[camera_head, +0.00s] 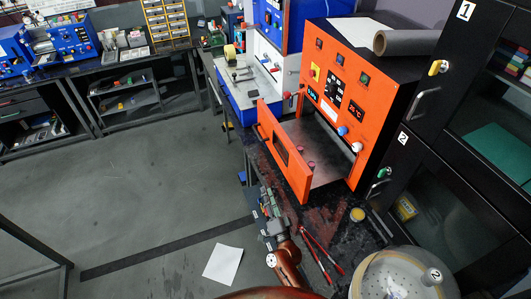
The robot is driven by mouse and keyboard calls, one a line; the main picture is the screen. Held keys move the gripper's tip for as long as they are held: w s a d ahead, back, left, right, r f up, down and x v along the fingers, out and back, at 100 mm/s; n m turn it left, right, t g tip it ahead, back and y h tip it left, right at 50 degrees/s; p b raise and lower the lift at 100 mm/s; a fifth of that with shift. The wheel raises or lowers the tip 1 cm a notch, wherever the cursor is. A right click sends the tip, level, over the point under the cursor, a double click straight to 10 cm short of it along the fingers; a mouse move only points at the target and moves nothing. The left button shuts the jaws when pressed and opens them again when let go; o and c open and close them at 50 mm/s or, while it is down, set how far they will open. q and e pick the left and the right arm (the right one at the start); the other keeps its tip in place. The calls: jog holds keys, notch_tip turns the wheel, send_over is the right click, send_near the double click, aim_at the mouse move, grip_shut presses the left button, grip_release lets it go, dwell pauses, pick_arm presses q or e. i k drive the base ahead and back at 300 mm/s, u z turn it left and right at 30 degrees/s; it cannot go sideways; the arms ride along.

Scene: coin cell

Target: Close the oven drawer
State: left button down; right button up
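The orange oven (345,85) stands on a dark bench right of centre. Its drawer (285,150) is pulled out toward the lower left, with an orange front panel and a grey tray (330,160) behind it. Small reddish round items lie on the tray. My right gripper (263,192) is below and in front of the drawer front, near the bench edge, and looks apart from the panel. Its fingers are small and dark here, so their opening is unclear. My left gripper is not in view.
Red-handled tongs (322,255) and a yellow round item (357,214) lie on the bench. A clear round chamber (400,275) stands at bottom right, and black cabinets (425,160) flank the oven. A blue-and-white machine (245,90) stands behind the drawer. Open floor (150,190) lies left.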

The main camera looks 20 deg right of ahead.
aim_at(334, 160)
jog(key=u, duration=1)
jog(key=i, duration=0.65)
jog(key=z, duration=0.75)
jog(key=i, duration=0.6)
jog(key=z, duration=0.75)
